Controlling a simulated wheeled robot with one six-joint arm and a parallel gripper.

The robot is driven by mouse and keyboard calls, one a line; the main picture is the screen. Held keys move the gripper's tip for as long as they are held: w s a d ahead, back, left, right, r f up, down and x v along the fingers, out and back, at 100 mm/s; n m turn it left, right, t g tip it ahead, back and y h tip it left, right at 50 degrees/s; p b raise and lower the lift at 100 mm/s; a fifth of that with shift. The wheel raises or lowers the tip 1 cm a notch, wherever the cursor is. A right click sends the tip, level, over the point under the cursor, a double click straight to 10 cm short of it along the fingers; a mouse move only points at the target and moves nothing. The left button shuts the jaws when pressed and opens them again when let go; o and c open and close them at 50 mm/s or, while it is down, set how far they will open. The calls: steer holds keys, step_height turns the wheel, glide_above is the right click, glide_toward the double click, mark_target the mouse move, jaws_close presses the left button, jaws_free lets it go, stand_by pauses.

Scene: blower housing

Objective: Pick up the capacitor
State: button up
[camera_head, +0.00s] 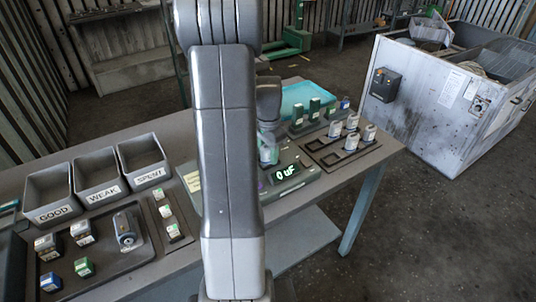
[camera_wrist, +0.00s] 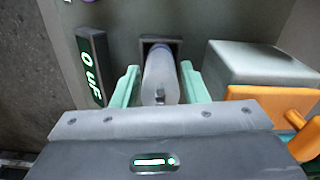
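A grey cylindrical capacitor (camera_wrist: 160,78) stands between the fingers of my gripper (camera_wrist: 160,85) in the wrist view. Its far end, with a purple edge, is at a dark square socket beside the meter display (camera_wrist: 91,67), which reads 0 uF. The pale green fingers lie close along both sides of the cylinder; whether they touch it is unclear. In the head view my gripper (camera_head: 268,150) is just above the meter (camera_head: 290,178), largely behind my arm. The capacitor is hard to make out there.
Bins marked GOOD (camera_head: 47,194), WEAK (camera_head: 98,177) and SPENT (camera_head: 143,162) stand at the left of the bench. Several small capacitors sit in the right tray (camera_head: 333,153). A motor-like part (camera_head: 127,230) lies in the left tray. A grey block (camera_wrist: 255,65) is beside the right finger.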

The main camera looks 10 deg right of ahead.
steer(key=shift+c, duration=0.2)
steer(key=c, duration=0.6)
steer(key=shift+o, duration=0.2)
